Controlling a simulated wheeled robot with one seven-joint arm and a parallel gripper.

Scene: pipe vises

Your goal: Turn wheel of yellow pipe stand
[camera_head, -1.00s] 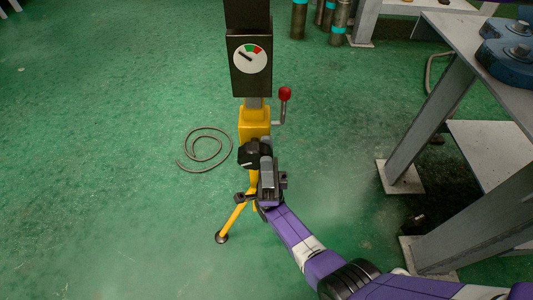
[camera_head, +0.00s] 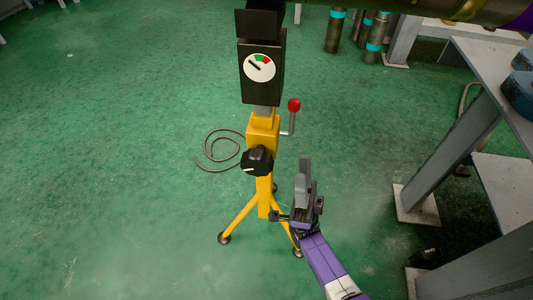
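The yellow pipe stand (camera_head: 264,197) stands upright on tripod legs on the floor. Its black knob-like wheel (camera_head: 257,162) faces me at mid-height, with a white mark on its front. A red-balled lever (camera_head: 294,105) sticks out on the stand's right side. Above is a black box with a round gauge (camera_head: 259,68), its needle on the white part at upper left. My gripper (camera_head: 310,172) is right of the wheel and apart from it, fingers pointing up in the picture. I see nothing between its fingers, but their gap is hard to make out.
A grey metal table (camera_head: 498,65) with thick legs is at the right. A loose cable (camera_head: 218,152) lies on the green floor left of the stand. Several dark cylinders (camera_head: 334,32) with cyan bands stand at the back. The floor at left is clear.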

